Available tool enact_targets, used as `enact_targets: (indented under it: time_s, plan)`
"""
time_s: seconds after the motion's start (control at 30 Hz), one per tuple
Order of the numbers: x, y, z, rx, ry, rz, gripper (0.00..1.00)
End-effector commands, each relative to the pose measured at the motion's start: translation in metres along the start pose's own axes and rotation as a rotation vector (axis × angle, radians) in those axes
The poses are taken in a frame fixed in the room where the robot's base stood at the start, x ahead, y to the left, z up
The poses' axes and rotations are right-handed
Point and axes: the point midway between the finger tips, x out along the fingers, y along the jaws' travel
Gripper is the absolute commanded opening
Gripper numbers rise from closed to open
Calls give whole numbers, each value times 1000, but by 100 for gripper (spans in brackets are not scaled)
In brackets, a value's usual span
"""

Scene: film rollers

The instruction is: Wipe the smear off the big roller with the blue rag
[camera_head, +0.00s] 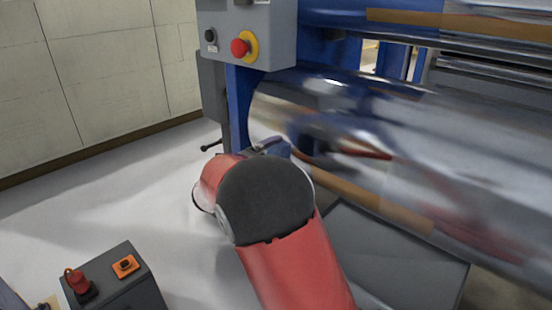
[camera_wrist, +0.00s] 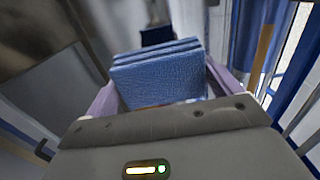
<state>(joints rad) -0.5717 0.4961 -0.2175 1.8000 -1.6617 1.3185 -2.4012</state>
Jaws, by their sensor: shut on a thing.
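The blue rag (camera_wrist: 155,72) is a folded, layered pad in the wrist view. My gripper (camera_wrist: 162,88) is shut on it, with one purple finger at each side. In the head view my red arm reaches toward the left end of the big roller (camera_head: 440,135), a shiny chrome cylinder. My gripper and the rag are mostly hidden there behind my arm. I cannot tell whether the rag touches the roller. The roller mirrors my arm and its surroundings, and I cannot make out a smear among the reflections.
A grey control box (camera_head: 250,35) with a red emergency button is on the blue machine frame above the roller's left end. A dark box (camera_head: 115,280) with a red knob and an orange switch stands at lower left. The pale floor (camera_head: 90,205) at left is open.

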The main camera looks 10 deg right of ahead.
Motion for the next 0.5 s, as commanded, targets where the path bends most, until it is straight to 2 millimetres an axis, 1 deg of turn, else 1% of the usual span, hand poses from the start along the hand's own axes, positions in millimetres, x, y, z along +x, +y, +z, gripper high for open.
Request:
enact_targets:
  time_s: [0.23,0.5]
  plan:
    - [-4,0,0,0,-1,0,72]
    - [-27,0,0,0,-2,0,72]
